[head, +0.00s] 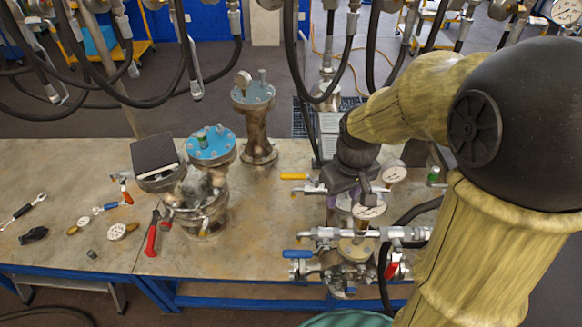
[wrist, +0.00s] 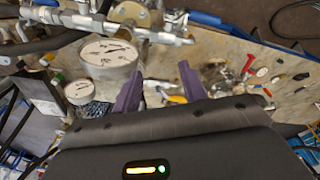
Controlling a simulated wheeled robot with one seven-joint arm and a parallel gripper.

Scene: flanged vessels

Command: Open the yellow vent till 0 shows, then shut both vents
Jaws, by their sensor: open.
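The yellow vent handle (head: 293,177) sticks out to the left of the right-hand vessel assembly; a yellow piece, likely the same handle, shows between my fingers in the wrist view (wrist: 177,99). A blue handle (head: 297,254) sits lower on the same assembly, and a red handle (head: 391,270) is at its right. Dial gauges (head: 370,206) and (head: 393,172) stand close to my gripper (head: 345,203); their readings are too small to tell. My gripper's purple fingers (wrist: 160,88) are apart, with nothing seen held. My wrist partly hides the assembly.
A blue-topped vessel (head: 210,145) and a taller flanged vessel (head: 256,110) stand left on the bench (head: 70,170). Loose tools, including red-handled pliers (head: 151,238), lie there. Black hoses (head: 290,50) hang above. Bare bench lies between the vessels and the assembly.

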